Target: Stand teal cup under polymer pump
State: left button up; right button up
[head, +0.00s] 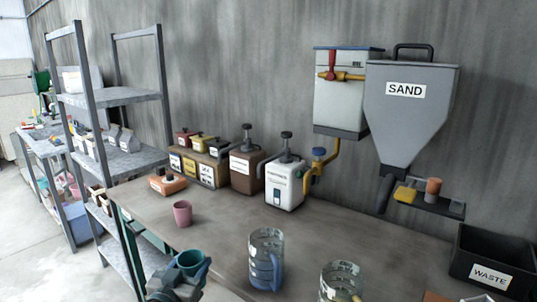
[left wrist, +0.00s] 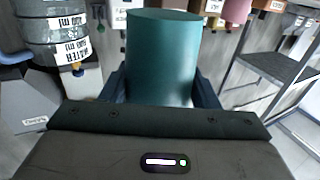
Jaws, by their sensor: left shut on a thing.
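The teal cup (head: 191,261) is at the bottom of the head view, in front of the table's near edge. My left gripper (head: 178,279) is shut on it. In the left wrist view the cup (left wrist: 162,55) stands between the two dark blue fingers, its lower part hidden by the gripper body. Two pump-topped containers stand at the back of the table: a brown one (head: 246,170) and a white one (head: 285,186). Their labels are too small to read surely, so I cannot tell which is the polymer pump. The cup is well apart from both. My right gripper is out of view.
A pink cup (head: 182,213) stands on the table (head: 225,217). Clear measuring jugs (head: 266,255) (head: 341,284) stand at the front. An orange scale-like box (head: 167,184) is at left, a grey SAND hopper (head: 410,110) and black WASTE bin (head: 490,262) at right.

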pick_arm(q)
jog(key=s+a+f+n+y, duration=0.1)
jog(key=s+f, duration=0.3)
jog(key=s, duration=0.4)
jog(key=s+f+n+y, duration=0.1)
jog(key=s+f+y, duration=0.2)
jog(key=s, duration=0.6)
jog(key=shift+a+f, duration=0.4)
jog(key=shift+f, duration=0.45)
